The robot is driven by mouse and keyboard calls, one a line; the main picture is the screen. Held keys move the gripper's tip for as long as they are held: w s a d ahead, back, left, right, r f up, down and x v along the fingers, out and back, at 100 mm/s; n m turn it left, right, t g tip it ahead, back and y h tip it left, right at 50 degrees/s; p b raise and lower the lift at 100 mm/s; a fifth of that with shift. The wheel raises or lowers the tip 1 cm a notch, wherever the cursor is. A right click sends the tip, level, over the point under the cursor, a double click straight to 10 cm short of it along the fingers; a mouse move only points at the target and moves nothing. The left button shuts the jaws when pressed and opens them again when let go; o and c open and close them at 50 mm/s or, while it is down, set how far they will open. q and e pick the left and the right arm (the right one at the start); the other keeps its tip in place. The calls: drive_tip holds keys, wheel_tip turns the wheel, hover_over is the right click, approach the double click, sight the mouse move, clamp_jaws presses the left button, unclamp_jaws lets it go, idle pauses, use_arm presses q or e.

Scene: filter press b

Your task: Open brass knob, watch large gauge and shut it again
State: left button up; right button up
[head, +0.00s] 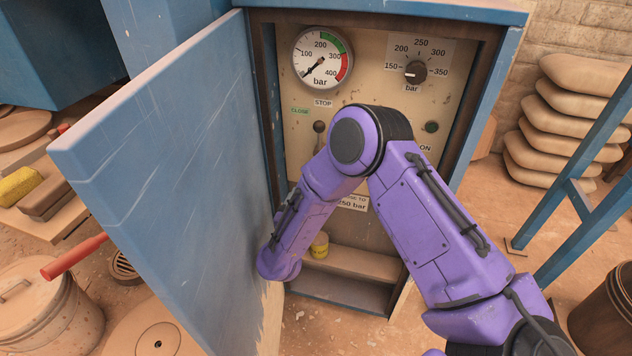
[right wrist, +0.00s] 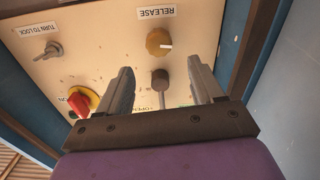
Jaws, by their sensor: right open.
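The brass knob (right wrist: 158,42) is on the cream panel in the right wrist view, under an upside-down RELEASE label, with a pale mark pointing right. It is hidden in the head view. The large gauge (head: 322,58) is at the panel's upper left in the head view. Its needle points lower left, near the bottom of the scale. My right gripper (right wrist: 160,66) is open, its fingers apart and pointing towards the panel just short of the knob in the picture. No contact with the knob shows. My left gripper is not in view.
A dark-headed lever (right wrist: 160,80) shows between the fingers. A red switch (right wrist: 80,102) is beside the left finger. The open blue door (head: 165,150) stands left of my arm. A pressure dial (head: 415,71) is at the upper right. A yellow object (head: 319,245) sits low in the cabinet.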

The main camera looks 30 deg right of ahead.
drive_tip(key=x, duration=0.8)
drive_tip(key=shift+w+d, duration=0.25)
drive_tip(key=shift+d, duration=0.05)
drive_tip(key=shift+f, duration=0.1)
drive_tip(key=c, duration=1.1)
drive_tip(key=shift+o, duration=0.2)
